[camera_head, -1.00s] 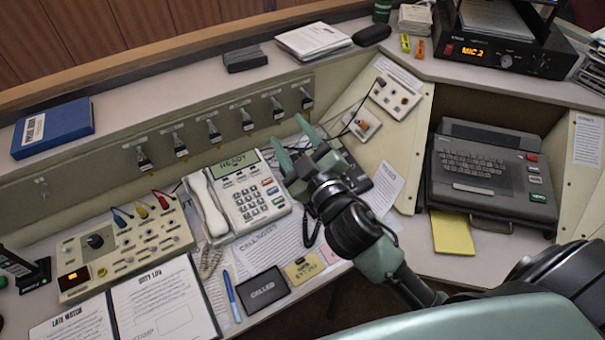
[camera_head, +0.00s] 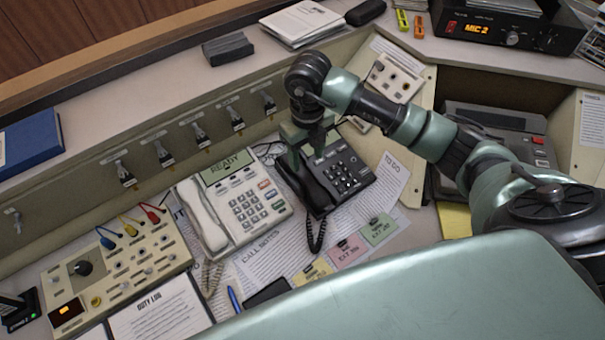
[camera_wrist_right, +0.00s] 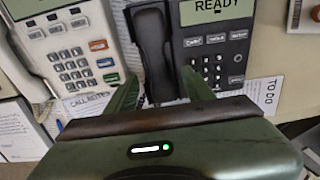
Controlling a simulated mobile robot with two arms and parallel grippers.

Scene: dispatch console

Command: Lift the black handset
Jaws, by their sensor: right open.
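The black handset (camera_head: 311,191) lies on the left side of the black desk phone (camera_head: 345,172), its coiled cord hanging toward the front. My right gripper (camera_head: 305,148) points down over the handset's far part and hides some of it. In the right wrist view the handset (camera_wrist_right: 153,45) runs between the two green fingers (camera_wrist_right: 160,92), which are apart on either side of it. The gripper is open; I cannot tell whether a finger touches the handset. My left gripper is not in view.
A white phone (camera_head: 240,203) with its own white handset stands close on the left. Papers and coloured cards (camera_head: 350,248) lie in front. A panel with hanging key switches (camera_head: 200,137) rises behind. A cream switch box (camera_head: 117,266) is farther left.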

